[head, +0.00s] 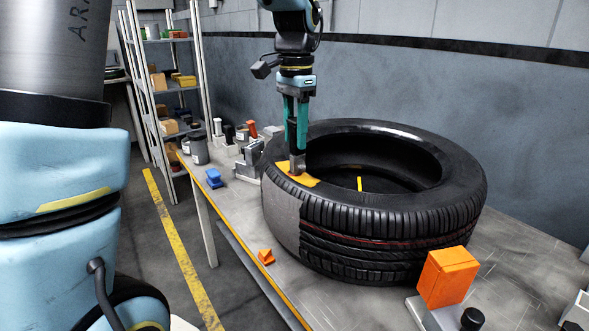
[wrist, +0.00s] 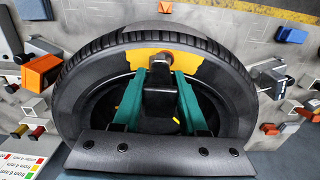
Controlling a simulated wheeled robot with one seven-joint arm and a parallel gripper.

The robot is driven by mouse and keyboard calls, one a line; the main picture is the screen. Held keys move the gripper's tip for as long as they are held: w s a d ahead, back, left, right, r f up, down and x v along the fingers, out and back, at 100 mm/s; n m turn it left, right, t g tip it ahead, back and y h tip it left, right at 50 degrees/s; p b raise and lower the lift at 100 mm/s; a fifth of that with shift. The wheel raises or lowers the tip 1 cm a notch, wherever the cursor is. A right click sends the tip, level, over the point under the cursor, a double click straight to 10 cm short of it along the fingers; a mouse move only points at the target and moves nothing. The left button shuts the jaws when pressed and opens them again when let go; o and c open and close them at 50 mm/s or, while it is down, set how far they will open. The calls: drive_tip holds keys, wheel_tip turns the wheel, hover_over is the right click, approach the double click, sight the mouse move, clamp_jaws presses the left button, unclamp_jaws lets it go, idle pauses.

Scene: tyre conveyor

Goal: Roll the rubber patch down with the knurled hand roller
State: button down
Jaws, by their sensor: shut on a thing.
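The yellow-orange rubber patch (head: 302,181) lies on the upper sidewall of the black tyre (head: 395,222), at its left side. In the wrist view the patch (wrist: 143,56) shows on both sides of the fingertips. My gripper (head: 297,158) points straight down over the patch and is shut on a dark tool, which I take to be the hand roller (wrist: 158,101). The tool's lower end (head: 297,168) reaches down to the patch; contact is hard to tell. Its knurled wheel is hidden or too small to make out.
The tyre lies flat on a grey workbench (head: 520,262). An orange block (head: 447,277) stands at the front right. A small orange piece (head: 266,257) and a blue piece (head: 214,178) lie near the left edge. Cans and tools crowd behind; a shelf rack (head: 160,90) stands back left.

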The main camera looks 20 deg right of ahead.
drive_tip(key=shift+w+a+f, duration=0.1)
drive_tip(key=shift+w, duration=0.05)
drive_tip(key=shift+w+a+p, duration=0.2)
drive_tip(key=shift+w+p, duration=0.2)
drive_tip(key=shift+w, duration=0.35)
drive_tip(key=shift+s, duration=0.2)
drive_tip(key=shift+s+d, duration=0.25)
drive_tip(key=shift+s, duration=0.45)
drive_tip(key=shift+w+a+p, duration=0.25)
drive_tip(key=shift+w+p, duration=0.15)
drive_tip(key=shift+w, duration=0.5)
wheel_tip(320, 180, up, 7)
drive_tip(key=p, duration=0.6)
